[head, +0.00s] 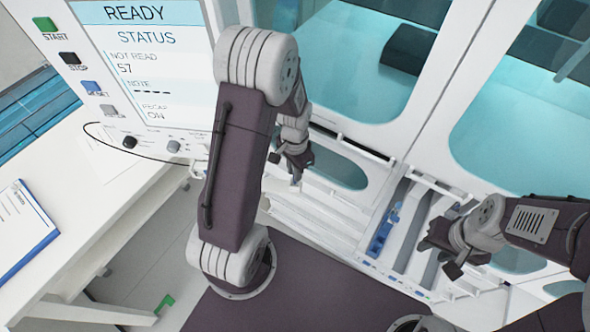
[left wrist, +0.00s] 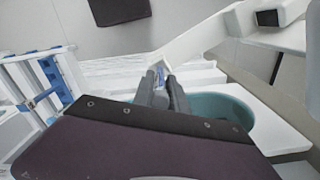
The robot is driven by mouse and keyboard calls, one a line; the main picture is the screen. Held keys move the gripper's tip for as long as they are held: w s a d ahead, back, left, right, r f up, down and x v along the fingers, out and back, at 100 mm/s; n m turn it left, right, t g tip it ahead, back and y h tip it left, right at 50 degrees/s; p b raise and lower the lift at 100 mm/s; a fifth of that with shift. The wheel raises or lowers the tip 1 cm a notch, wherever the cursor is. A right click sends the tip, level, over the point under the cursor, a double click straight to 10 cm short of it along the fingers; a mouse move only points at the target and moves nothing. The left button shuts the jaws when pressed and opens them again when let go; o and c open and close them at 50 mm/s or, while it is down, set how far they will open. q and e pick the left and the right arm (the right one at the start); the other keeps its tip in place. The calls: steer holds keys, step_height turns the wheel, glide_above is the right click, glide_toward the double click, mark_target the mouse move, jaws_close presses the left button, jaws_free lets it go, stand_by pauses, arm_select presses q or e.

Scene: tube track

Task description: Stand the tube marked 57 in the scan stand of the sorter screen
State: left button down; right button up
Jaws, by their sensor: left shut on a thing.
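The sorter screen (head: 150,62) reads READY, STATUS, NOT READ 57. My left gripper (head: 296,168) is in front of the white sorter, right of the screen. It is shut on a small tube, which shows as a narrow pale and blue piece (left wrist: 159,74) between the fingertips (left wrist: 163,88) in the left wrist view. Its marking is too small to read. I cannot make out the scan stand; my left arm covers part of the area beside the screen. My right gripper (head: 445,257) is at the right, its fingers apart and empty, over the sorter's front.
START, STOP and other buttons (head: 91,88) line the panel's left. Knobs (head: 130,142) sit below the screen. A blue-and-white rack part (head: 383,236) lies between my grippers. A white table (head: 95,205) with a clipboard (head: 22,225) stands at the left. Clear windows (head: 345,60) are behind.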

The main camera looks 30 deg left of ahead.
arm_select(q)
steer(key=shift+f, duration=0.2)
steer(key=shift+f+b, duration=0.45)
steer(key=shift+f, duration=0.05)
steer(key=c, duration=1.3)
jaws_free()
steer(key=shift+o, duration=0.2)
step_height(320, 180, up, 9)
steer(key=shift+r, duration=0.1)
